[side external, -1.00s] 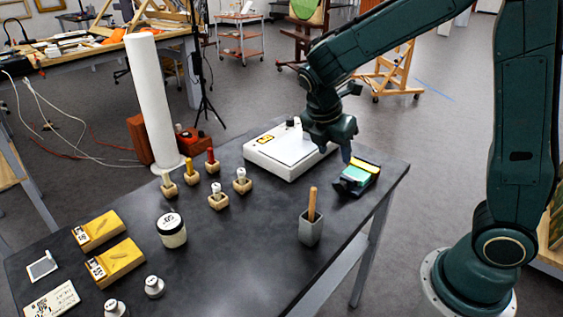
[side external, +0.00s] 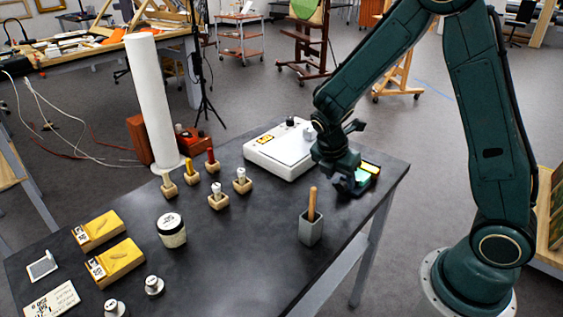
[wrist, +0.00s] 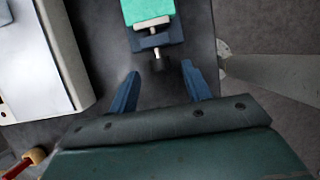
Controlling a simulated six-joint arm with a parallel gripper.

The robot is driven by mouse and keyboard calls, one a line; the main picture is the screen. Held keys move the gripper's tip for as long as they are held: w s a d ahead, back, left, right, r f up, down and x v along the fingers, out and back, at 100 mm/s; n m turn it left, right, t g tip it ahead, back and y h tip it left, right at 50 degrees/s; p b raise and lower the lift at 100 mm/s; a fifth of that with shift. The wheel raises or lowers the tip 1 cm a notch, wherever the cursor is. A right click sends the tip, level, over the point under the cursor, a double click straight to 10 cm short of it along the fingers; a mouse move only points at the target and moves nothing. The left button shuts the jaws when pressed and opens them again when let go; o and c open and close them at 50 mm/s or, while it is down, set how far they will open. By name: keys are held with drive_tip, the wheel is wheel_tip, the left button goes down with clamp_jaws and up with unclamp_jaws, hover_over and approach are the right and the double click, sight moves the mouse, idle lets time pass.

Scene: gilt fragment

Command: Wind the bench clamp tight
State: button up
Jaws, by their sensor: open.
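The bench clamp (side external: 371,168) is at the table's far right corner, partly hidden by my gripper (side external: 350,186) in the side view. In the wrist view the clamp (wrist: 172,36) is blue-grey and has a screw ending in a dark knob (wrist: 158,64). A green block (wrist: 147,10) lies beyond a pale pad at the clamp; the pad seems to touch it. In the wrist view my gripper (wrist: 160,69) is open, with one blue finger to each side of the knob's line. The fingers look apart from the knob; their height above the table is hard to tell.
A white flat device (side external: 290,148) stands left of the clamp. A grey cup with a wooden handle (side external: 310,226) stands nearer the front edge. Several wooden holders, a jar (side external: 171,231) and yellow blocks sit farther left. Bare dark tabletop (side external: 245,255) lies between.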

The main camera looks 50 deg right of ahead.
sight(341, 183)
drive_tip(key=shift+x, duration=1.55)
drive_tip(key=c, duration=1)
